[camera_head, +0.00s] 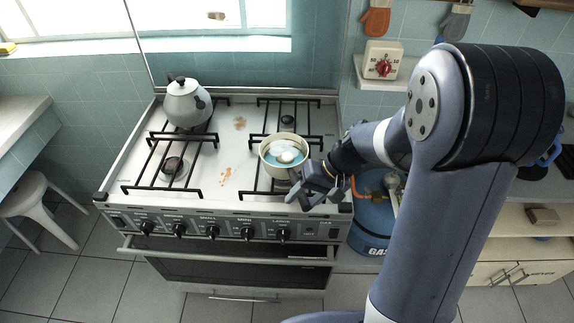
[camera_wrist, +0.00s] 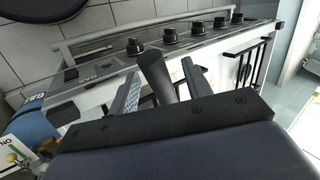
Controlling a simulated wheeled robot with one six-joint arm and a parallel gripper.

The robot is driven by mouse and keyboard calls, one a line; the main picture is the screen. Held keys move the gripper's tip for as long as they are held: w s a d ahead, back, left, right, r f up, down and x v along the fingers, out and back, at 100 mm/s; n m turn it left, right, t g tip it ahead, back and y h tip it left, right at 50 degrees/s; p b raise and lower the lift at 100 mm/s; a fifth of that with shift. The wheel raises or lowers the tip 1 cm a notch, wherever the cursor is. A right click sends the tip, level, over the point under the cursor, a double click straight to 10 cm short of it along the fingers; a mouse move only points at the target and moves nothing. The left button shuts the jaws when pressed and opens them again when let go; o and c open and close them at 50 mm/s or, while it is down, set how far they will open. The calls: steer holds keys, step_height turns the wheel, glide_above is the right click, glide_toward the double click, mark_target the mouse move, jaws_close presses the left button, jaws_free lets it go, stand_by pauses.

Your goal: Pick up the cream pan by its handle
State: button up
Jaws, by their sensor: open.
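The cream pan (camera_head: 264,158) sits on the front right burner of the stove, with something white and pale blue inside it. Its dark handle (camera_head: 293,177) points toward the stove's front edge, partly hidden by my gripper. My gripper (camera_head: 309,190) is at the pan's front right, over the stove's front right corner. In the wrist view the dark round handle (camera_wrist: 154,72) stands between the two open fingers of my gripper (camera_wrist: 161,80), with a gap visible on each side. The pan's body is hidden in the wrist view.
A grey-white kettle (camera_head: 185,104) stands on the back left burner. Black grates (camera_head: 172,165) cover the burners, and knobs (camera_head: 213,231) line the stove's front. A blue gas cylinder (camera_head: 372,225) stands right of the stove. The stove's middle is clear apart from brown stains.

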steer(key=shift+x, duration=1.25)
steer(key=shift+c, duration=0.5)
jaws_close()
